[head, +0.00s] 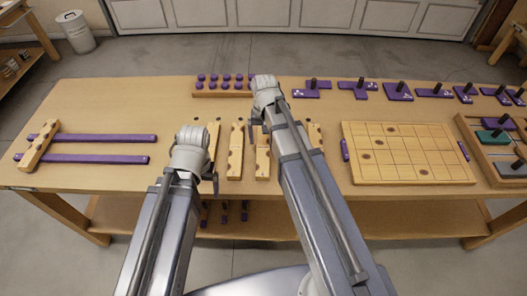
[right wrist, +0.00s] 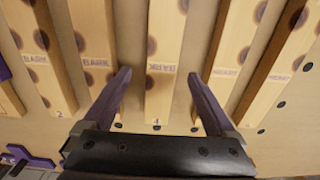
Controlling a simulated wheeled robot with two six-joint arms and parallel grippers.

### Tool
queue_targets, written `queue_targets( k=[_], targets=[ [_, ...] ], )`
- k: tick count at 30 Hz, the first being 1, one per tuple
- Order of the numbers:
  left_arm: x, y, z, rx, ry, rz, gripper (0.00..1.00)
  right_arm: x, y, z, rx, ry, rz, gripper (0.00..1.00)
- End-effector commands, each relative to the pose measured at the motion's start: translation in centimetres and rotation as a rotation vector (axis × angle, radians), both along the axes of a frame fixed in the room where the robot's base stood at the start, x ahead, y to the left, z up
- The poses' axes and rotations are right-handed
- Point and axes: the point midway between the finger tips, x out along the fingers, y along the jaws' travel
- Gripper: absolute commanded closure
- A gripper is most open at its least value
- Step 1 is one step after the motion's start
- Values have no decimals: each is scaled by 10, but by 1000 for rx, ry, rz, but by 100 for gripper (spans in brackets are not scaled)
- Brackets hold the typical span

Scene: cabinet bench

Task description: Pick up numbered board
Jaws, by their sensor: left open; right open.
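Several numbered boards, wooden strips with dark round spots, lie side by side on the bench; one wooden strip (head: 236,150) shows left of my right arm in the head view. In the right wrist view a board marked 4 (right wrist: 163,55) runs up the middle, and a board marked 2 (right wrist: 38,70) lies to the left. My right gripper (right wrist: 158,85) is open, its two purple fingers on either side of the board marked 4, with gaps visible. In the head view the right gripper (head: 262,114) is partly hidden by its wrist. My left gripper (head: 200,172) is open over the strips' left end.
A gridded wooden board (head: 405,152) lies to the right, beside a tray (head: 478,140) of coloured blocks. A peg rack (head: 222,93) and purple plates with dark pegs (head: 397,91) line the back. Purple bars (head: 95,159) lie left. Bare bench shows between them.

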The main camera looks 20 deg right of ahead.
Motion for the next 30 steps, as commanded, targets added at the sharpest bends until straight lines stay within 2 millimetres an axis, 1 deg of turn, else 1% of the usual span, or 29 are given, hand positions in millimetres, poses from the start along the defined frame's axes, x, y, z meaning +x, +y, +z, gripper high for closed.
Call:
queue_targets(
  k=[1,10,13,20,30],
  targets=[
    [0,0,-9,0,0,0,9,0,1,-9,0,0,0,9],
    [0,0,-44,0,0,0,9,0,3,-45,0,0,0,9],
    [0,0,-48,0,0,0,9,0,3,-48,0,0,0,9],
    [0,0,-45,0,0,0,9,0,3,-45,0,0,0,10],
    [0,0,-45,0,0,0,9,0,3,-45,0,0,0,48]
  ],
)
